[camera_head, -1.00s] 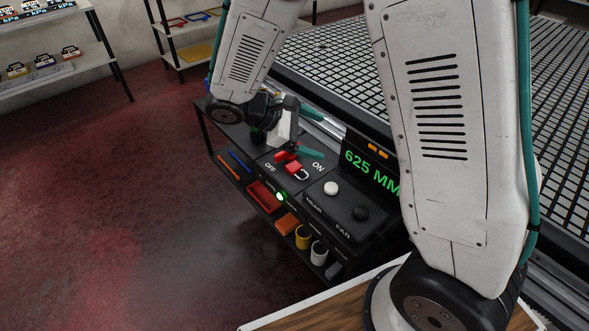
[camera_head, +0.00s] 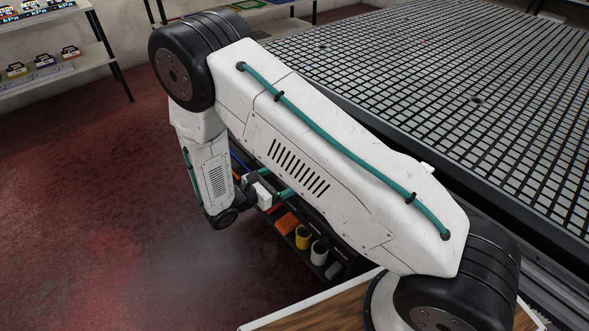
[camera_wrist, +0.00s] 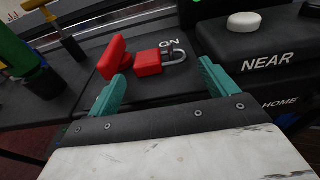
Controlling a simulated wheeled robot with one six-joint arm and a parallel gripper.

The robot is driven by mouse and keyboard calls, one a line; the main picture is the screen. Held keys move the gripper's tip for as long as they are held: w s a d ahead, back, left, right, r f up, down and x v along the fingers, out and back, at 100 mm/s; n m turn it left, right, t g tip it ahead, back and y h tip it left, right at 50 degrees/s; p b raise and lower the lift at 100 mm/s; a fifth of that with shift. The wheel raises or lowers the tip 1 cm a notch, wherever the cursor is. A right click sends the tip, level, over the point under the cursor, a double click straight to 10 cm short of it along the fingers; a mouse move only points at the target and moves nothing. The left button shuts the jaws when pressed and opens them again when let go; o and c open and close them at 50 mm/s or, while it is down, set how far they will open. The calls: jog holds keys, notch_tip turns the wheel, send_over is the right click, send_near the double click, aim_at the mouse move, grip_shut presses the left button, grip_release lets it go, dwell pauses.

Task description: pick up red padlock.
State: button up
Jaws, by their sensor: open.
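The red padlock (camera_wrist: 148,62) lies on the black control panel in the wrist view, its grey shackle (camera_wrist: 176,52) pointing right beside the "ON" lettering. A red switch handle (camera_wrist: 115,58) stands just left of it. My gripper (camera_wrist: 162,84) is open, its teal fingers apart on either side and nearer the camera than the padlock. Nothing is between the fingertips. In the head view my gripper (camera_head: 283,194) is low in front of the panel, and my arm hides the padlock there.
A white button (camera_wrist: 244,22) marked NEAR is on a raised block at right. A green cylinder (camera_wrist: 20,52) and a yellow-handled part (camera_wrist: 66,36) stand at left. Below the panel, a shelf holds a yellow cup (camera_head: 303,238) and a white cup (camera_head: 319,253). The grid table (camera_head: 480,90) lies behind.

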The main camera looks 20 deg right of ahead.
jog(key=x, duration=0.4)
jog(key=shift+d+f, duration=0.1)
jog(key=shift+d, duration=0.1)
jog(key=c, duration=0.8)
jog(key=shift+c, duration=0.2)
